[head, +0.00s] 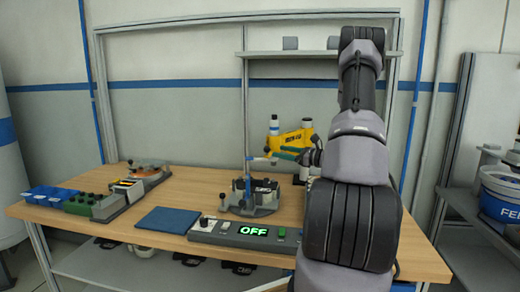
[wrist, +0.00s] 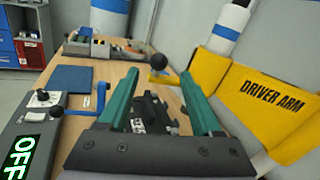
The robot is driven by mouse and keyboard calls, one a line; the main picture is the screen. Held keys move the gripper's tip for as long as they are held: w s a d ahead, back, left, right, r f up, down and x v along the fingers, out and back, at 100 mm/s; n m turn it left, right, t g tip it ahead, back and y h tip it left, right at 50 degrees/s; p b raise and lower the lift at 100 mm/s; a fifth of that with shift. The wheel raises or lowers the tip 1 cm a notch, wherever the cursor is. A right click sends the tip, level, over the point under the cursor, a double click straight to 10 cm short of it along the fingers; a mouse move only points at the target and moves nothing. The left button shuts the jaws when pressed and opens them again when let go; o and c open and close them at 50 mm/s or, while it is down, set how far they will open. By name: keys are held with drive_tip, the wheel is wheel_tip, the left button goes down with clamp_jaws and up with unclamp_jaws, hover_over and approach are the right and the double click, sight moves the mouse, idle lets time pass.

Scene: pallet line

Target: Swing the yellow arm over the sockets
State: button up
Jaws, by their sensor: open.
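The yellow arm (head: 293,139) stands above the back of the table in the head view. In the wrist view the yellow arm (wrist: 270,95), lettered "DRIVER ARM", fills the right side. A black ball knob (wrist: 158,62) on a yellow piece shows in the gap between my fingertips; I cannot tell its distance. My gripper (wrist: 158,75) is open and empty, its green fingers spread. In the head view my gripper (head: 283,153) is beside the yellow arm and partly covers it. A grey fixture with black parts (head: 253,202) sits below on the table; separate sockets are too small to tell.
A grey control box (head: 232,234) with a green "OFF" display is at the table's front edge. A blue mat (head: 168,220) lies to its left. Blue bins (head: 45,195) and a grey tool rack (head: 115,198) stand far left. The wooden table (head: 205,183) is clear between.

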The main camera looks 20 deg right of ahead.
drive_tip(key=x, duration=1)
drive_tip(key=shift+a, duration=0.25)
drive_tip(key=shift+c, duration=0.3)
clamp_jaws()
idle(0.7)
